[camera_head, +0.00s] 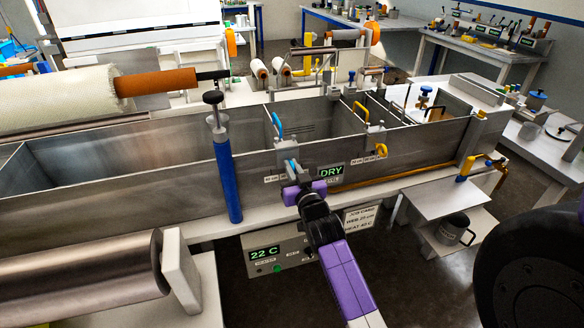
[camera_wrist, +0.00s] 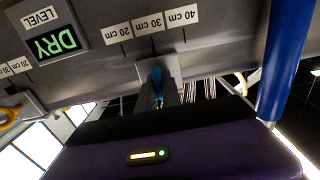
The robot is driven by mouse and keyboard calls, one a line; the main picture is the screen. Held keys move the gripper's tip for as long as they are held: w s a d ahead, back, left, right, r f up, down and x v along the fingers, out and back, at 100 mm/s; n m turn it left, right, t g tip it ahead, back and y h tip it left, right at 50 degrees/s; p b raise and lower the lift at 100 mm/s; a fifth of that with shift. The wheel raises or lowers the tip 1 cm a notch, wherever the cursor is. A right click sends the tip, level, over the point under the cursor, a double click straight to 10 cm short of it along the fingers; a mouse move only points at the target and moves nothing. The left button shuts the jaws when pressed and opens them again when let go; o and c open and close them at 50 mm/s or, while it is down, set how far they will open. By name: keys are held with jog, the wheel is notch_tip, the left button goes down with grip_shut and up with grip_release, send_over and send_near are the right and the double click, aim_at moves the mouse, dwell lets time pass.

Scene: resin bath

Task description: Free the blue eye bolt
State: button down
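The blue eye bolt (camera_head: 292,166) is at a small grey bracket on the front wall of the long metal bath (camera_head: 120,178). It also shows in the wrist view (camera_wrist: 157,75), small and blue between my fingertips. My gripper (camera_head: 298,183) is at the bath's front wall, its narrow grey fingers close together around the bolt. The wrist view shows the fingers (camera_wrist: 162,92) shut on it; they hide most of the bolt and its thread. A yellow eye bolt (camera_head: 381,150) is on a similar bracket to the right.
A blue upright post (camera_head: 228,180) with a dark knob stands left of my gripper. A blue handle (camera_head: 277,124) tops the divider behind it. A DRY level display (camera_head: 331,171) is just right. A roller (camera_head: 90,283) lies at front left.

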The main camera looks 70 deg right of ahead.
jog(key=shift+n, duration=0.4)
jog(key=n+p, duration=0.1)
jog(key=n, duration=0.4)
jog(key=shift+w+a, duration=0.1)
jog(key=shift+a, duration=0.05)
jog(key=n+p, duration=0.1)
jog(key=n, duration=0.5)
jog(key=shift+f+n, duration=0.1)
jog(key=shift+n, duration=0.2)
dwell(0.5)
jog(key=c, duration=1.5)
grip_release()
jog(key=shift+c, duration=0.2)
